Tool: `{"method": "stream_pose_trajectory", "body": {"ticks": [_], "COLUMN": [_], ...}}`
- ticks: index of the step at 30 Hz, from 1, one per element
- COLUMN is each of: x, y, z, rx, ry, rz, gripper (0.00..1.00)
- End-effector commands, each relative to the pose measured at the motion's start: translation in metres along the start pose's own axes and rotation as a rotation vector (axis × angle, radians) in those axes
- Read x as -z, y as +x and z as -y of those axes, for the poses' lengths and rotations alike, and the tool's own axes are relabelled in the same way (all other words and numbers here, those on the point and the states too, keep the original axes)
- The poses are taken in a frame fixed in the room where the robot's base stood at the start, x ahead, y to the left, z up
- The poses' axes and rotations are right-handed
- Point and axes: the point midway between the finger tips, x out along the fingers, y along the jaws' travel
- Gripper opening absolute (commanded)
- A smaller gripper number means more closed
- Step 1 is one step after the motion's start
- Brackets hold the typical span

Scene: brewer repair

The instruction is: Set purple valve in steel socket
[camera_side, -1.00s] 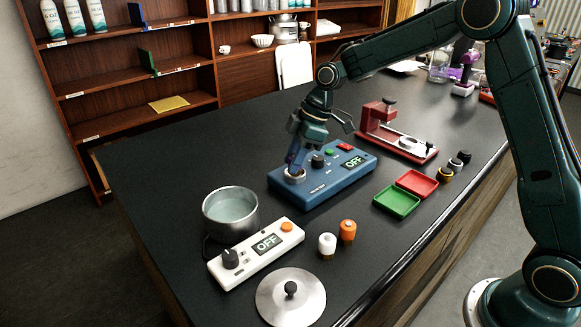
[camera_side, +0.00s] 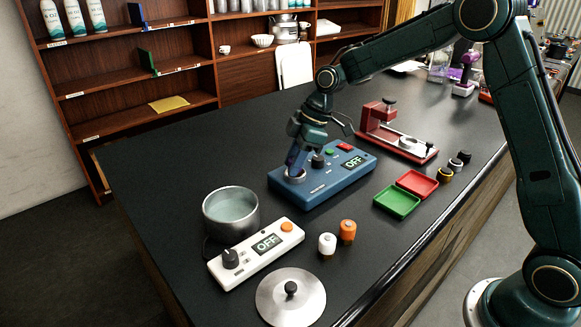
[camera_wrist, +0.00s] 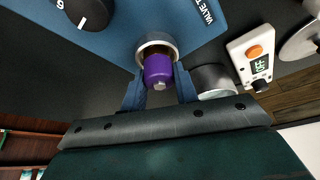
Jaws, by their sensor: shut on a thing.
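The purple valve (camera_wrist: 158,70) is between the fingers of my gripper (camera_wrist: 160,88) in the wrist view. My gripper is shut on it. The valve stands at the steel socket (camera_wrist: 155,42), a round metal ring on the blue tester box. Its far end is at the ring's opening; how deep it sits is hidden. In the side view, my gripper (camera_side: 295,167) points down over the steel socket (camera_side: 294,175) at the left end of the blue box (camera_side: 325,188), and the valve is mostly hidden by the fingers.
The blue box has a black knob (camera_side: 318,161) and a display reading OFF. A metal pot (camera_side: 230,232), a white OFF controller (camera_side: 258,262) and white and orange caps (camera_side: 327,245) stand in front. Red (camera_side: 416,183) and green (camera_side: 397,203) trays and a red press (camera_side: 385,130) are right.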

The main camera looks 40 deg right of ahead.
Motion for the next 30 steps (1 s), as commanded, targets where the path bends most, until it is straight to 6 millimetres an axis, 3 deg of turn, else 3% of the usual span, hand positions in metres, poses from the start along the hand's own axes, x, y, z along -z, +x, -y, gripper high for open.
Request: {"method": "stream_pose_trajectory", "body": {"ticks": [29, 30], "x": [-0.0011, -0.0012], "y": [0.0031, 0.0033], "z": [-0.0001, -0.0001], "rx": [-0.001, -0.001], "ry": [0.000, 0.000], "rz": [-0.001, -0.001], "gripper": [0.03, 0.31]}}
